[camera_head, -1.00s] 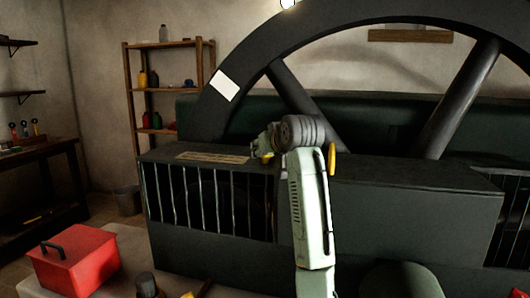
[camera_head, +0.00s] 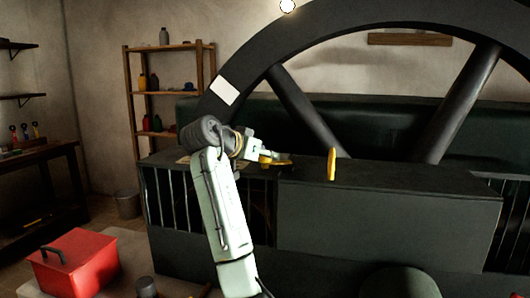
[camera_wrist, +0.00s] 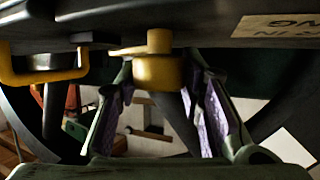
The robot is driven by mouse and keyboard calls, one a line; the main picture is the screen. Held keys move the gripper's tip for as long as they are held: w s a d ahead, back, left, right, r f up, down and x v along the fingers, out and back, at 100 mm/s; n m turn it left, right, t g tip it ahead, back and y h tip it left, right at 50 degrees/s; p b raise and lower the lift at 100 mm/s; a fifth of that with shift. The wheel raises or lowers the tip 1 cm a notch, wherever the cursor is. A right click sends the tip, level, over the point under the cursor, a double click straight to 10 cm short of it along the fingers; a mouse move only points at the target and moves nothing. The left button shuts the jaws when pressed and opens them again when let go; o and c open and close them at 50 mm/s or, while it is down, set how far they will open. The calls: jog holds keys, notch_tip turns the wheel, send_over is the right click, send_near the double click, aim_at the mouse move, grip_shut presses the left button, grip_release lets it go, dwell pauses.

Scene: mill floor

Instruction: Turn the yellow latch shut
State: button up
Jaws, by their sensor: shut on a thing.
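The yellow latch (camera_head: 281,161) sits on top of the dark guard box, near the front edge. In the wrist view its yellow round grip (camera_wrist: 158,70) is between my two fingers, with a flat yellow arm running off to the left. My gripper (camera_head: 262,157) comes from the left and is shut on the latch; it also shows in the wrist view (camera_wrist: 162,88). The latch's pivot is not clear in the head view.
An upright yellow handle (camera_head: 332,164) stands right of the latch on the guard box (camera_head: 390,215); a yellow loop (camera_wrist: 40,76) shows left in the wrist view. A large flywheel (camera_head: 300,105) rises behind. A red toolbox (camera_head: 75,264) stands at lower left.

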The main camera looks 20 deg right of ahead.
jog(key=m+g+h, duration=0.2)
jog(key=m+g, duration=0.2)
jog(key=g, duration=0.1)
jog(key=shift+m, duration=0.3)
dwell(0.4)
jog(key=o, duration=1.2)
jog(key=shift+c, duration=0.2)
jog(key=v, duration=1.2)
jog(key=shift+w+a, duration=0.15)
jog(key=shift+w, duration=0.1)
